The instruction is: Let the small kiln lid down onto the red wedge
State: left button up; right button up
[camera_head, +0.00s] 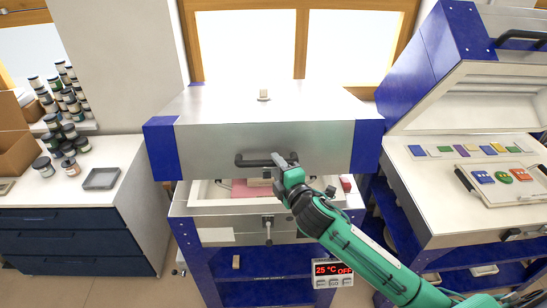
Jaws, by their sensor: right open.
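The small kiln's lid (250,140), silver with blue corners, stands partly raised in the middle of the view, with a gap below its front edge. Its dark bar handle (252,161) is on the front face. The red wedge (346,183) sits at the front right of the kiln body's rim, below the lid's right part. My right gripper (281,162) is open at the right part of the handle; whether it touches the bar is unclear. My right wrist and forearm hide part of the rim. My left gripper is not in view.
The kiln chamber (208,194) shows a pink sheet inside. A controller (332,274) reads 25 °C OFF. At the right, a larger kiln (417,184) stands open, with glass pieces and a tray (513,213). A counter (96,190) with jars is at the left.

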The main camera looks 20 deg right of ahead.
jog(key=shift+w+a+f+p, duration=0.1)
jog(key=shift+w+p, duration=0.05)
jog(key=shift+w, duration=0.55)
jog(key=shift+w+a+p, duration=0.1)
jog(key=shift+w+p, duration=0.05)
jog(key=shift+w, duration=0.5)
